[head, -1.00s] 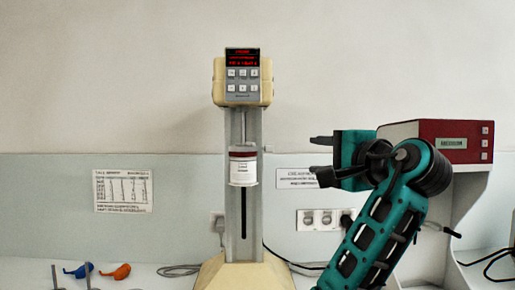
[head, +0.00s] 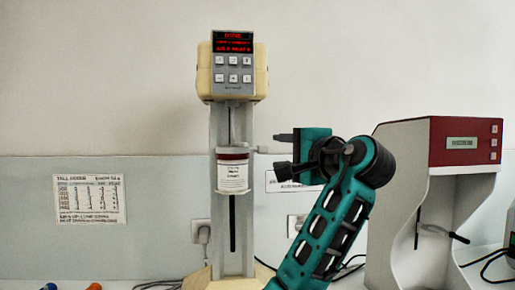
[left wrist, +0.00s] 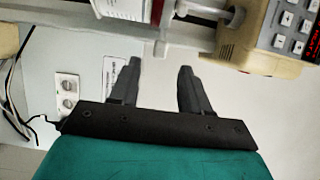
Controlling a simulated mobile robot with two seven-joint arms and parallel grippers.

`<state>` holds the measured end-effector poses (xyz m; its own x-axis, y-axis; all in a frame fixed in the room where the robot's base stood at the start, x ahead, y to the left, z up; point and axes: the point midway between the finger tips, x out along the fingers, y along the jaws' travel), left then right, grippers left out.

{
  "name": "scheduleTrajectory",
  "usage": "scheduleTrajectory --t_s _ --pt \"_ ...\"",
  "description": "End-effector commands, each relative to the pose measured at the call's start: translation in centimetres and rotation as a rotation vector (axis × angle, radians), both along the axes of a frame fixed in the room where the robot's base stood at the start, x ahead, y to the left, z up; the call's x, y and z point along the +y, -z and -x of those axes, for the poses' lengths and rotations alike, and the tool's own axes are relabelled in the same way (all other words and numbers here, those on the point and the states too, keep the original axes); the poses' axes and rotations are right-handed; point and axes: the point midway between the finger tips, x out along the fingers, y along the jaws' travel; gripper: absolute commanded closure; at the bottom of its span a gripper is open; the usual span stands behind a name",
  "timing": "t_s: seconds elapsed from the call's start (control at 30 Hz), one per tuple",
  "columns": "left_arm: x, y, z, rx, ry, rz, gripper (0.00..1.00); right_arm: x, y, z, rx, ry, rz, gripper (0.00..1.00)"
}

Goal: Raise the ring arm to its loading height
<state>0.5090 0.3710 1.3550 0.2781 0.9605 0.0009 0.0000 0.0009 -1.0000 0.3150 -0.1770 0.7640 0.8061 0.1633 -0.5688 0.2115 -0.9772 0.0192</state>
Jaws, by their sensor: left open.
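The mill (head: 232,75) stands upright, with a cream head, a lit red display and a pale column (head: 247,215). A jar (head: 232,177) with a dark red top and white label is held at the column below the head. A pale piece (head: 262,150) sticks out right of the jar's top; I cannot tell whether it belongs to the ring arm. My left gripper (head: 284,153) is open, pointing left, right of the jar and apart from it.
A red-and-grey machine (head: 400,180) stands at the right. Wall sockets (left wrist: 66,92) and cables lie behind my left gripper. A printed sheet (head: 90,199) hangs on the left wall. Small blue and orange objects show at the bottom left.

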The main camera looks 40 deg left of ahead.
Motion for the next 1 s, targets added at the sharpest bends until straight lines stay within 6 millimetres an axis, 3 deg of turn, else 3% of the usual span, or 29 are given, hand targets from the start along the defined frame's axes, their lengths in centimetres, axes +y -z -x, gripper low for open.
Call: scheduleTrajectory --t_s 0.2,0.43,0.63,0.9,1.0 --pt "4.7 -0.2 -1.3 0.003 -0.005 -0.002 0.53 0.0 -0.7 0.0 0.001 -0.001 0.001 1.00" --pt "8.3 -0.1 -2.3 0.001 -0.003 0.000 0.53 -0.1 -1.2 0.0 0.001 0.000 0.002 1.00" --pt "9.7 0.0 -2.8 0.001 -0.001 0.000 0.53 -0.1 -1.3 0.0 0.001 -0.001 0.001 1.00" --pt "9.8 0.0 -2.8 0.000 0.000 0.000 0.53 0.0 -1.3 0.0 0.001 -0.001 0.001 1.00" --pt "9.8 0.0 -2.8 0.000 0.000 0.000 0.61 0.0 -1.3 0.0 0.001 -0.001 0.001 1.00"
